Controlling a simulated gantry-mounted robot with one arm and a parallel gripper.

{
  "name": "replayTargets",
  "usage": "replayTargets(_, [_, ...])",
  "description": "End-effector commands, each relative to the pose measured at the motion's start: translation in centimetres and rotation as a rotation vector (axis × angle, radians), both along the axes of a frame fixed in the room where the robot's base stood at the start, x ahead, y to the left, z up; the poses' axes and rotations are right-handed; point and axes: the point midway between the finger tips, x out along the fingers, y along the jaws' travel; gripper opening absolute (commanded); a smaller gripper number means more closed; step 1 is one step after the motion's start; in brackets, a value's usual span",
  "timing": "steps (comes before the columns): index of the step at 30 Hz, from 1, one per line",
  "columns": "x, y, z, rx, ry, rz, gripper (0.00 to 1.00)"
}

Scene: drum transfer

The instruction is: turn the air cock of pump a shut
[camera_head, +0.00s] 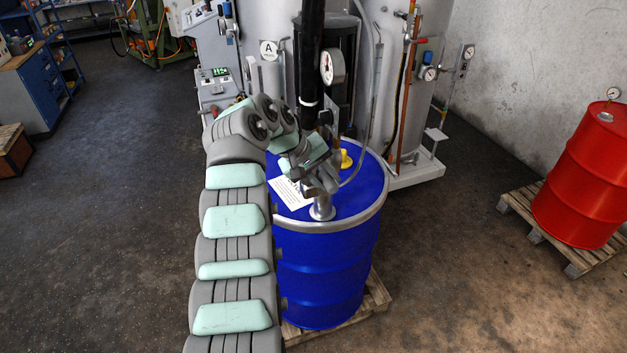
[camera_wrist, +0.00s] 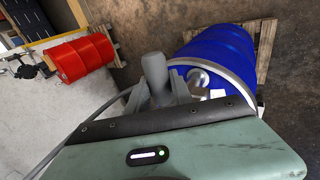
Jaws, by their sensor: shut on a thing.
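A blue drum (camera_head: 330,270) stands upright on a pallet, with a silver fitting (camera_head: 322,209) on its lid. My gripper (camera_head: 322,182) is above the lid, close to this fitting. A round sign A (camera_head: 269,50) is on the machine behind.
A yellow part (camera_head: 346,159) is on the lid. Grey tanks stand behind. A red drum (camera_head: 583,180) is at the right on a pallet (camera_head: 560,232). Floor at left is clear.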

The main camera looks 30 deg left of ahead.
Motion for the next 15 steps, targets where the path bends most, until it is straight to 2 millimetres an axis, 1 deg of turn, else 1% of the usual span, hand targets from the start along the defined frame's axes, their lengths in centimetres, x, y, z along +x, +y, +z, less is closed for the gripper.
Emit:
replayTargets(1, [0.2,-0.5,0.0,-0.008,0.006,-0.004,0.0])
replayTargets(6, [0.3,-1.6,0.0,-0.031,0.025,-0.009,0.0])
replayTargets(15, [0.4,-2.1,0.2,-0.042,0.033,-0.012,0.0])
